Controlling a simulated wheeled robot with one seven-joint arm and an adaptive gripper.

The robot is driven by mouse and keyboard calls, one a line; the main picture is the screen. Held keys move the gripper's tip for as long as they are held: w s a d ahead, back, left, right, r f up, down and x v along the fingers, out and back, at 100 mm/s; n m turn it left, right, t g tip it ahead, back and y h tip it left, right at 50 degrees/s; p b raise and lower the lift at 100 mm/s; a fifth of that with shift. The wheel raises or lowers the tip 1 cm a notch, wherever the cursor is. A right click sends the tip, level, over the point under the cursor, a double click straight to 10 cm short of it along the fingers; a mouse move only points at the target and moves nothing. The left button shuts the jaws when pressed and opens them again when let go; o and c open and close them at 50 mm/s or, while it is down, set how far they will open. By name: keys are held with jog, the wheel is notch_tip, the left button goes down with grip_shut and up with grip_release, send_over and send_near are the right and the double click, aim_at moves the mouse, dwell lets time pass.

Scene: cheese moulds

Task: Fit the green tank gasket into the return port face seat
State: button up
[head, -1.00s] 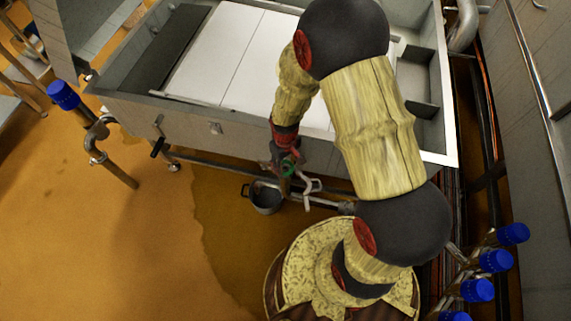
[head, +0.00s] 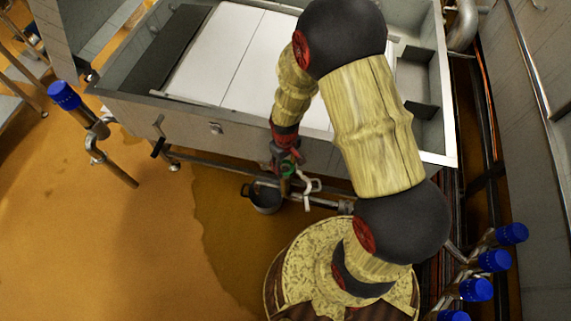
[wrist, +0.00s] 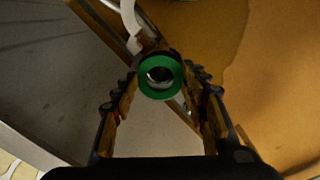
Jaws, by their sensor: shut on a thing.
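The green tank gasket (wrist: 143,88) is a flat ring between the two fingertips of my gripper (wrist: 160,84) in the wrist view. My gripper is shut on it. Through its hole I see a dark gap and a bright metallic patch. In the head view the gasket is a small green spot at my gripper (head: 287,163), in front of the vat's near side. A short brownish pipe end (head: 284,187) shows just below it. I cannot make out the return port face seat, nor whether the gasket touches anything beyond my fingers.
The steel vat (head: 190,122) with white covers stands behind my gripper. A horizontal pipe (head: 230,176) runs below it, with a white curved handle (head: 312,186) and a dark bucket (head: 264,198) close by. Blue-capped pipes (head: 64,95) stand left and right.

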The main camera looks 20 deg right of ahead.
jog(key=shift+f, duration=0.3)
jog(key=shift+o, duration=0.2)
jog(key=shift+s+f+p, duration=0.3)
jog(key=shift+s+p, duration=0.4)
jog(key=shift+p, duration=0.15)
dwell(3.6)
jog(key=shift+f, duration=0.15)
jog(key=shift+c, duration=0.7)
dwell(0.4)
jog(key=shift+o, duration=0.7)
jog(key=shift+w, duration=0.4)
grip_shut()
jog(key=shift+w+r+y, duration=0.2)
jog(key=shift+y, duration=0.1)
jog(key=shift+w+r, duration=0.1)
jog(key=shift+w, duration=0.15)
